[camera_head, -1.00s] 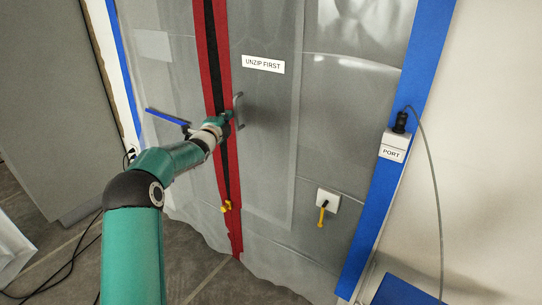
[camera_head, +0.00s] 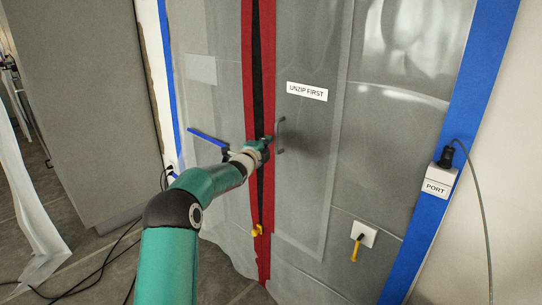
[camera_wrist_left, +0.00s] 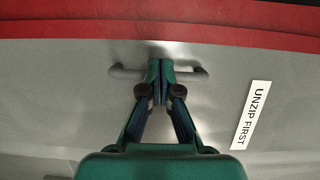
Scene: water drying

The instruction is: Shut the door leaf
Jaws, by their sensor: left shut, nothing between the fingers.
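A translucent grey plastic panel (camera_head: 304,180) with an "UNZIP FIRST" label (camera_head: 307,91) hangs right of a red-edged dark zip strip (camera_head: 262,60). A small grey bar handle (camera_head: 281,135) sits on it beside the strip. Which surface is the door leaf is unclear; a large plain grey panel (camera_head: 85,90) stands at the left. My left gripper (camera_head: 267,143) is at the handle, fingers shut and empty. In the left wrist view the fingertips (camera_wrist_left: 160,72) overlap the middle of the handle (camera_wrist_left: 118,71); I cannot tell whether they touch. My right gripper is out of view.
A yellow zip pull (camera_head: 258,230) is low on the strip. A blue bar (camera_head: 207,138) sticks out left of my gripper. A white plate with a yellow lever (camera_head: 360,242) and a "PORT" box (camera_head: 438,185) with a cable are at right. Cables lie on the floor at left.

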